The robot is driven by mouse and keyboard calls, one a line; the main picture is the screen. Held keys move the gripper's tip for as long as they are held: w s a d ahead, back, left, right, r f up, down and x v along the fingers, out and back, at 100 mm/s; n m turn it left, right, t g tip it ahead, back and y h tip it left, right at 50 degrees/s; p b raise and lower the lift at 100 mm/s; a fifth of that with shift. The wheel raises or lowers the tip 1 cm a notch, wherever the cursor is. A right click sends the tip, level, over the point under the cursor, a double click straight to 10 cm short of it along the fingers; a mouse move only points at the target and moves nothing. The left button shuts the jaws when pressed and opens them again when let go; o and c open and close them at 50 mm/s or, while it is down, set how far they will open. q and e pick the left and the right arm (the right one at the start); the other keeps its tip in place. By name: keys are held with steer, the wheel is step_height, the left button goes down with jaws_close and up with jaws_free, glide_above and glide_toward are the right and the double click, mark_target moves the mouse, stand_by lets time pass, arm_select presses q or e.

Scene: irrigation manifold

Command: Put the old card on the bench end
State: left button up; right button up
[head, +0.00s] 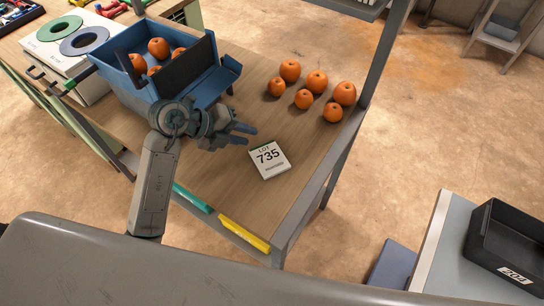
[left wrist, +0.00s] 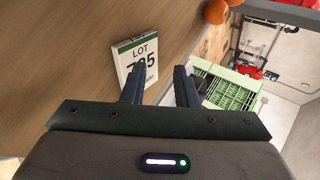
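A white card (head: 269,158) reading "LOT 735" lies on the wooden bench (head: 215,178), near its front edge. It is the only card I make out; I cannot tell from its look whether it is old. In the left wrist view the card (left wrist: 138,58) shows beyond the fingers, partly hidden by one of them. My left gripper (head: 249,135) is open and empty, just left of and behind the card, with its fingers apart and not closed on it. The bench end is the edge on the right, by the grey post. My right gripper is not in view.
Several oranges (head: 317,82) sit loose on the bench behind the card. A blue bin (head: 135,95) holding oranges stands behind my left gripper. Green (head: 193,198) and yellow (head: 245,233) strips line the front edge. A black tray (head: 510,240) sits on a separate table at right.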

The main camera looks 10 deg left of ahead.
arm_select(q)
step_height(320, 180, up, 8)
steer(key=s+a+p, duration=0.1)
steer(key=a+p, duration=0.1)
steer(key=p, duration=0.5)
steer(key=shift+d, duration=0.1)
